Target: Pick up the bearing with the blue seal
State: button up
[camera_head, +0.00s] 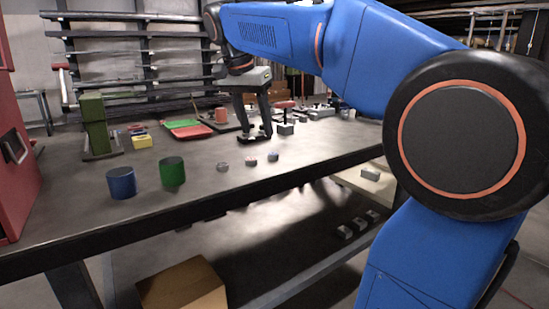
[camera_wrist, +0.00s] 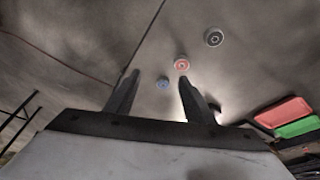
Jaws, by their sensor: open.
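The bearing with the blue seal (camera_head: 273,156) is a small ring lying on the dark table, rightmost of three bearings in a row in the head view. A grey bearing (camera_head: 222,166) is at the row's left end. My gripper (camera_head: 256,137) is open and empty, pointing down, beyond the row in the head view; its height above the table is unclear. Both fingers (camera_wrist: 159,80) show in the wrist view.
A blue cup (camera_head: 121,184) and a green cup (camera_head: 172,172) stand left of the bearings. Red (camera_head: 192,132) and green (camera_head: 181,123) trays lie farther back. A grey block with a red-topped part (camera_head: 285,128) stands right of my gripper. The table's front edge is near the bearings.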

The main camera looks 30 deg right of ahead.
jog(key=w+d+r+m+g, duration=0.1)
jog(key=w+d+r+m, duration=0.1)
jog(key=w+r+m, duration=0.3)
send_near(272, 154)
jog(key=shift+w+d+f+h, duration=0.2)
jog(key=shift+f, duration=0.4)
jog(key=shift+w+d+f+h, duration=0.15)
jog(key=shift+d+f+h, duration=0.1)
jog(key=shift+f, duration=0.35)
jog(key=shift+x, duration=2.75)
jog(key=shift+s+a, duration=0.1)
jog(key=shift+a, duration=0.1)
jog(key=c, duration=1.2)
